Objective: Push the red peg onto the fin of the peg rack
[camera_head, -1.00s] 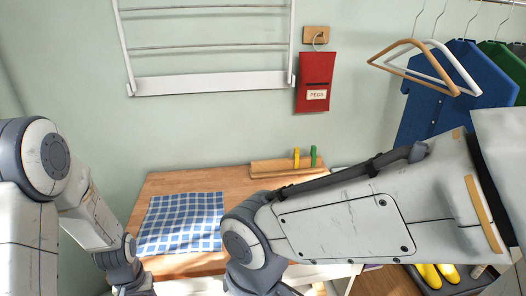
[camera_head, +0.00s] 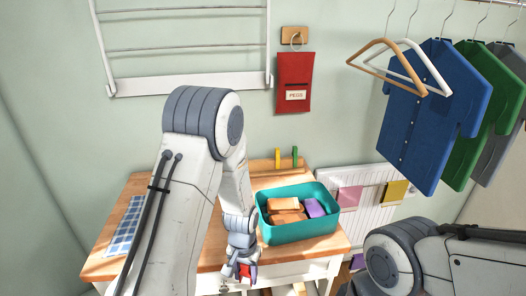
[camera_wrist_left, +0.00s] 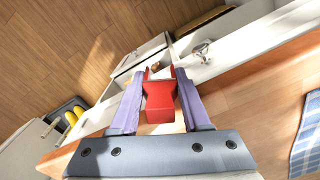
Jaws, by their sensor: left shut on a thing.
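My left gripper (camera_head: 243,271) is shut on the red peg (camera_head: 247,272), beyond the table's front edge in the head view. In the left wrist view the red peg (camera_wrist_left: 158,97) sits between the two purple fingers of my left gripper (camera_wrist_left: 160,88). The peg rack (camera_head: 268,165) is a low wooden piece at the back of the table, partly behind my left arm. A yellow peg (camera_head: 278,158) and a green peg (camera_head: 295,157) stand upright on it. The held peg is well apart from the rack. My right gripper is out of view.
A teal tub (camera_head: 300,232) with orange and purple items stands on the table's right side, beside my left gripper. A blue checked cloth (camera_head: 124,232) lies at the left. A red peg bag (camera_head: 294,85) hangs on the wall. An open drawer (camera_wrist_left: 205,50) shows in the wrist view.

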